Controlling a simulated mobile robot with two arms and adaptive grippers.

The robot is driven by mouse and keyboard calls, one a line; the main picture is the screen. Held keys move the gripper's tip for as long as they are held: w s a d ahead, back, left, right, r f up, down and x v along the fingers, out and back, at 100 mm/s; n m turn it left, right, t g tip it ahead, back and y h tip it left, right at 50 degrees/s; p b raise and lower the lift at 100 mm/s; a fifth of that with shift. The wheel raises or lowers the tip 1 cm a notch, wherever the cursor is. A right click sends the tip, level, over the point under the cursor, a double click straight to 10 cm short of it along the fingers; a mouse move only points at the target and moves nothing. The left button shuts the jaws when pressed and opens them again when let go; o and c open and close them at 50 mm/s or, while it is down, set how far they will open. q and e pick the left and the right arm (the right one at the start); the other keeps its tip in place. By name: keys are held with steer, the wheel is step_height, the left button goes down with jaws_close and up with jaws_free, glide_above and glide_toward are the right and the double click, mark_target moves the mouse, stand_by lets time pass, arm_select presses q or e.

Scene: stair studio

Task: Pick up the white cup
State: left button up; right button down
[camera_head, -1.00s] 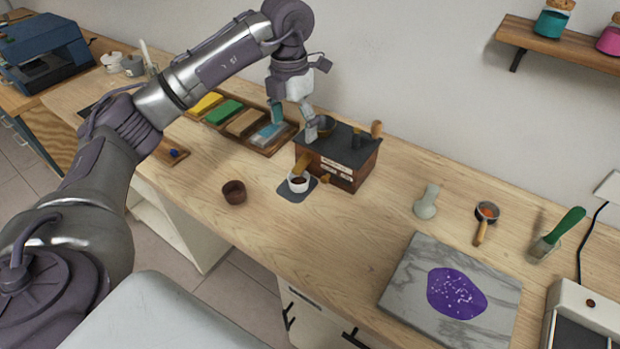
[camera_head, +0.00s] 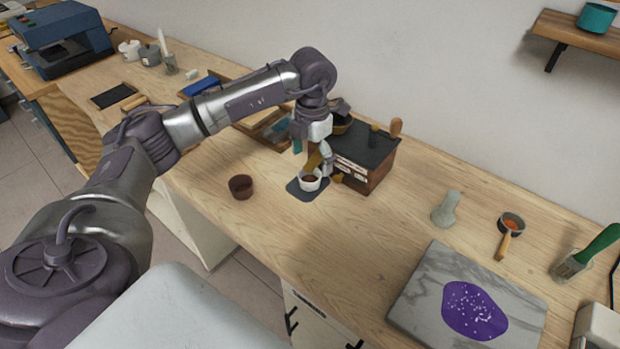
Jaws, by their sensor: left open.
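The white cup (camera_head: 309,183) holds something dark and stands upright on a small dark mat (camera_head: 299,194) in front of the wooden box-shaped machine (camera_head: 362,158). My left gripper (camera_head: 312,160) is open, pointing down just above and behind the cup. One fingertip shows to the right of the cup, close to the machine's front; I cannot tell whether it touches anything. The gripper and arm partly hide the machine's left side and its wooden handle. My right gripper is not in view.
A brown cup (camera_head: 241,187) stands left of the mat. A pale pestle-like piece (camera_head: 446,208), a scoop (camera_head: 509,230) and a marble slab (camera_head: 420,300) with a purple patch lie to the right. The table in front of the mat is clear.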

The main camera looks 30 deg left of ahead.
mark_target(309, 167)
arm_select(q)
steer(key=shift+s+f+p, duration=0.1)
steer(key=shift+f+p, duration=0.2)
steer(key=shift+f, duration=0.3)
steer(key=f, duration=0.1)
steer(key=f+p, duration=0.1)
steer(key=f, duration=0.1)
steer(key=shift+s+a+f, duration=0.15)
steer(key=shift+s+f, duration=0.05)
steer(key=shift+f, duration=0.05)
steer(key=shift+w+f, duration=0.1)
steer(key=shift+f, duration=0.3)
steer(key=shift+c, duration=0.3)
steer(key=c, duration=1.2)
steer(key=shift+r, duration=0.15)
